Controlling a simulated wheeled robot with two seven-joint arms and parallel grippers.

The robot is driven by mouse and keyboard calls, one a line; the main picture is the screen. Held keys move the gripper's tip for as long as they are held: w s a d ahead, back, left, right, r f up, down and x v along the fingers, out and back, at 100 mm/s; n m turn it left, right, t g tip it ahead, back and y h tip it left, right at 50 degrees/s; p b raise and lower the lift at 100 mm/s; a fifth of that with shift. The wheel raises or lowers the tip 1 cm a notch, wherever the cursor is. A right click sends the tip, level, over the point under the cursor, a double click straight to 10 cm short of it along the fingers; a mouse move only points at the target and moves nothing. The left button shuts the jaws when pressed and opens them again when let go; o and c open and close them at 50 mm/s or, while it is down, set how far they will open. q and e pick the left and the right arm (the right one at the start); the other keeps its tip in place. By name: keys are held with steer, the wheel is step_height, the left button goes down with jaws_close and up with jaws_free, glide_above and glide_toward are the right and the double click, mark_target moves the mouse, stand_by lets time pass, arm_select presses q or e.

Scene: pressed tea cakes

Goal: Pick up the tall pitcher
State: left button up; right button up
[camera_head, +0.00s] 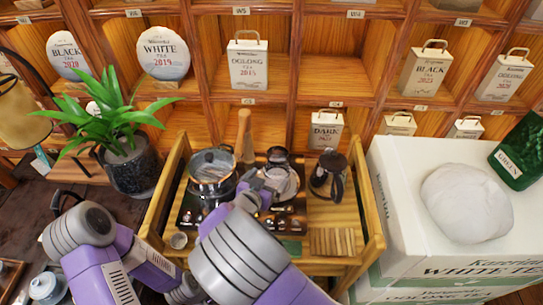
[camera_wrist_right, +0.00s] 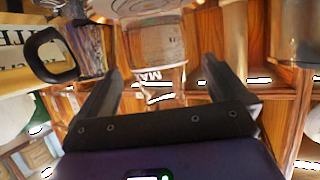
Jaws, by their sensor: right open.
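Two vessels could be the tall pitcher, and I cannot tell which. A clear glass vessel (camera_head: 278,156) stands on the wooden tea stand, by a pale round dish. A dark-lidded glass pitcher with a black handle (camera_head: 330,174) stands to its right. My right gripper (camera_head: 266,190) is just in front of the clear vessel, partly hidden by my arm. In the right wrist view its open fingers (camera_wrist_right: 162,92) have the clear glass vessel (camera_wrist_right: 155,45) beyond and between them, nothing gripped. The black-handled pitcher (camera_wrist_right: 88,45) is left of the fingers there.
A lidded glass pot (camera_head: 212,165) and a wooden cylinder (camera_head: 243,135) stand left on the stand (camera_head: 375,215). A potted plant (camera_head: 130,165) is left of it. A white tea box (camera_head: 400,215) is at right. Shelves (camera_head: 300,104) rise behind.

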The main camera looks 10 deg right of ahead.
mark_target(273, 177)
steer(key=shift+b+x, duration=0.35)
steer(key=shift+x, duration=0.45)
steer(key=b+x, duration=0.2)
steer(key=x, duration=0.2)
steer(key=shift+d+f, duration=0.1)
steer(key=shift+d, duration=0.25)
steer(key=shift+w+d+f, duration=0.1)
steer(key=shift+w+d, duration=0.15)
steer(key=shift+w, duration=0.15)
steer(key=c, duration=1.5)
steer(key=shift+r, duration=0.25)
